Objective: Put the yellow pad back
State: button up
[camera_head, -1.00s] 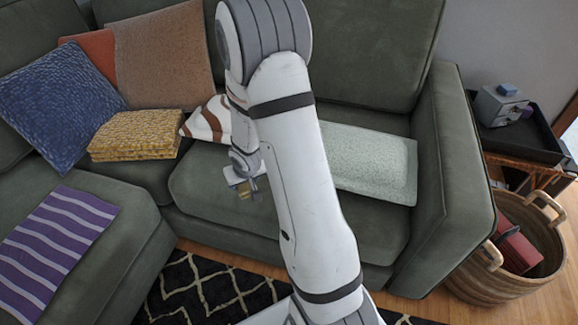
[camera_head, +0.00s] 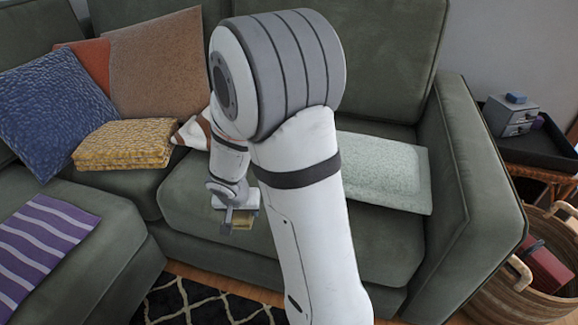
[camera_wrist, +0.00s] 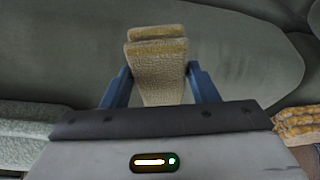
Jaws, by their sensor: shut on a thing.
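The yellow pad (camera_wrist: 161,78) is a tan-yellow, textured, folded-looking piece between the two blue fingers of my gripper (camera_wrist: 159,88) in the wrist view. My gripper is shut on it, with a finger on each side. In the head view my gripper (camera_head: 236,216) hangs over the front of the green seat cushion, and a small part of the yellow pad (camera_head: 243,222) shows at it. My arm hides the middle of the sofa. I cannot tell how far the pad is above the seat.
A folded yellow blanket (camera_head: 125,145) lies on the sofa to the left, by blue (camera_head: 55,112) and brown (camera_head: 155,62) pillows. A pale green cushion (camera_head: 385,175) lies to the right. A striped purple cloth (camera_head: 42,240) and a wicker basket (camera_head: 535,262) flank the open seat (camera_head: 350,235).

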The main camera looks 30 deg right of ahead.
jog(key=m, duration=0.1)
jog(key=s+m, duration=0.1)
jog(key=shift+m+h, duration=0.3)
jog(key=shift+h, duration=0.1)
jog(key=shift+d, duration=0.1)
jog(key=shift+w+d+m+g, duration=0.2)
jog(key=shift+d+m+g, duration=0.05)
jog(key=shift+m+g, duration=0.05)
jog(key=w+d+p, duration=0.1)
jog(key=w+d, duration=0.8)
jog(key=d, duration=0.1)
jog(key=shift+w+p, duration=0.4)
jog(key=shift+w+d, duration=1.05)
jog(key=shift+w+d+f, duration=0.15)
jog(key=shift+f, duration=0.5)
jog(key=shift+f+b, duration=0.15)
jog(key=shift+b, duration=0.15)
jog(key=shift+f+b, duration=0.2)
jog(key=shift+b, duration=0.1)
jog(key=o, duration=1.1)
jog(key=shift+r, duration=0.1)
